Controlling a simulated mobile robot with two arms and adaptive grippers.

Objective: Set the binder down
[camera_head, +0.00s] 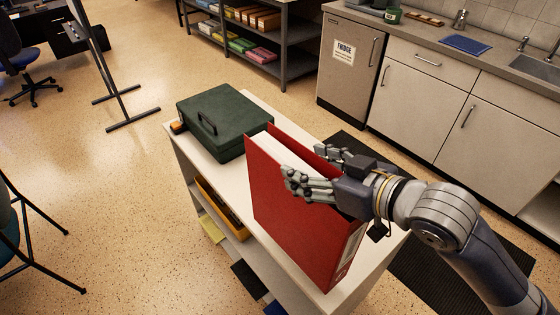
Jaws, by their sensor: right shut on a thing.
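The red binder (290,211) stands upright in the head view, at the near end of a white-topped cart (203,158). White pages show along its top edge. My right gripper (318,172) reaches in from the right and is shut on the binder's upper part, with fingers on both sides of it. The binder hides part of the cart top, and I cannot tell whether its bottom edge rests on the cart. My left gripper is not in view.
A dark green metal box (223,122) with a handle stands on the cart behind the binder. A small orange item (178,127) lies at the cart's left corner. A lower shelf holds a yellow tray (222,208). A fridge (348,66) and counter stand behind.

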